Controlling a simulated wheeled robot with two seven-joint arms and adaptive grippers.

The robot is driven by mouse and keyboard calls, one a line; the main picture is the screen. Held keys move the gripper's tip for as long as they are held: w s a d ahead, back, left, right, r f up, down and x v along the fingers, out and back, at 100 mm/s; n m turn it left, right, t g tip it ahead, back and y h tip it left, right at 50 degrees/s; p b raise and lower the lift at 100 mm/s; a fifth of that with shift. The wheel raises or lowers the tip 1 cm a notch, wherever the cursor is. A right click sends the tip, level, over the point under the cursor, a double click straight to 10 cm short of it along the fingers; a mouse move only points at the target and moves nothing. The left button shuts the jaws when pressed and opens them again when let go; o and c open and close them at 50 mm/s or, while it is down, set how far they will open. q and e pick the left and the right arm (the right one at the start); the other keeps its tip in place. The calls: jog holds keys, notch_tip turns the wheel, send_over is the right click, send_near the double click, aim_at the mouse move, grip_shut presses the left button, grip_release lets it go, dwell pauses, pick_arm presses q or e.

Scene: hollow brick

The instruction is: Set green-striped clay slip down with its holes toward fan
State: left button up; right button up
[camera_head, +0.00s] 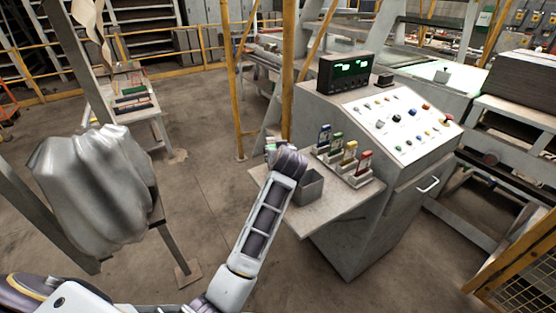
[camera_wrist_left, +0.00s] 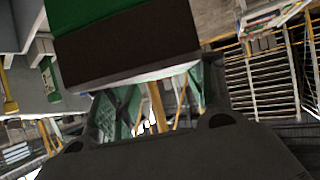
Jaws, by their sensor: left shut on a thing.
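My left gripper (camera_head: 273,148) is beside the left edge of the console's shelf; my own wrist hides most of it. In the left wrist view, the gripper (camera_wrist_left: 160,92) is shut on a block-like thing with a green band and a dark brown face (camera_wrist_left: 125,50), which I take as the green-striped clay slip. Its lower edge is pale. It is cut off by the top of that view, and I cannot make out its holes. Only a small pale green bit shows at the gripper in the head view. I cannot make out a fan. My right gripper is not in view.
The console shelf (camera_head: 337,208) carries a grey open box (camera_head: 308,187) and a rack of upright blue, green, yellow and red-marked cards (camera_head: 350,157). A yellow post (camera_head: 288,70) rises behind the gripper. A silver wrapped bulk (camera_head: 95,190) and a small table (camera_head: 150,108) stand left.

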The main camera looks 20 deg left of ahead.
pick_arm(q)
jog(key=shift+f, duration=1.4)
jog(key=o, duration=1.1)
jog(key=shift+f, duration=0.15)
jog(key=shift+b+v, duration=0.35)
jog(key=shift+v, duration=5.7)
